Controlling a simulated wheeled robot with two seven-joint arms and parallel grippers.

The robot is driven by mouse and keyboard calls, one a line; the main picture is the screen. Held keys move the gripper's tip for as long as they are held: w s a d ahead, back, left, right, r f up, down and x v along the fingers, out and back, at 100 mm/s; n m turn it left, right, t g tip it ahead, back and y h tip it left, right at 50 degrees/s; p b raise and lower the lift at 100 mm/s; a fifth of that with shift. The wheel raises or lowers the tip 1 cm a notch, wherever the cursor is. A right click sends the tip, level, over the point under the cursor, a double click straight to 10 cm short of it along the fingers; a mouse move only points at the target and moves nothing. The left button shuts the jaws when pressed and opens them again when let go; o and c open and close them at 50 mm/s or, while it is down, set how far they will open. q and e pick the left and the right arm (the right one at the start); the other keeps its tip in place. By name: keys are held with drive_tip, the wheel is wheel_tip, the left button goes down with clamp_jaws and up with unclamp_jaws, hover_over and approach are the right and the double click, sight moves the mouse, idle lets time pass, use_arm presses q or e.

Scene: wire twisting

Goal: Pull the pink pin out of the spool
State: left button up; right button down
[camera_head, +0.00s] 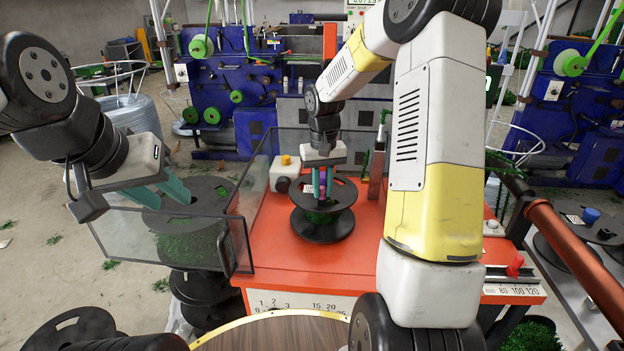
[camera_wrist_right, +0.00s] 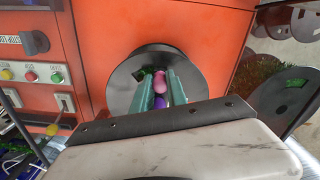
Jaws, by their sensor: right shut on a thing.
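A black spool (camera_head: 322,222) wound with green wire stands on the orange machine top. The pink pin (camera_wrist_right: 159,83) shows between my right gripper's teal fingers in the right wrist view, with a purple part below it in that picture. My right gripper (camera_head: 322,190) points down over the middle of the spool and is shut on the pin; it also shows in the right wrist view (camera_wrist_right: 160,90). The pin's lower end is hidden, so I cannot tell how deep it sits. My left gripper (camera_head: 163,197) is to the left, outside the clear panel, with its teal fingers apart and nothing visible between them.
Clear guard panels (camera_head: 162,240) with a dark frame stand at the machine's left side. More black spools (camera_head: 203,290) are stacked on the floor below it. A white box with a yellow button (camera_head: 286,160) is behind the spool. A copper-coloured bar (camera_head: 575,255) runs along the right.

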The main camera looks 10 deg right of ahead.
sight(322, 187)
drive_tip(key=shift+r, duration=0.15)
idle(0.5)
drive_tip(key=shift+r, duration=2.35)
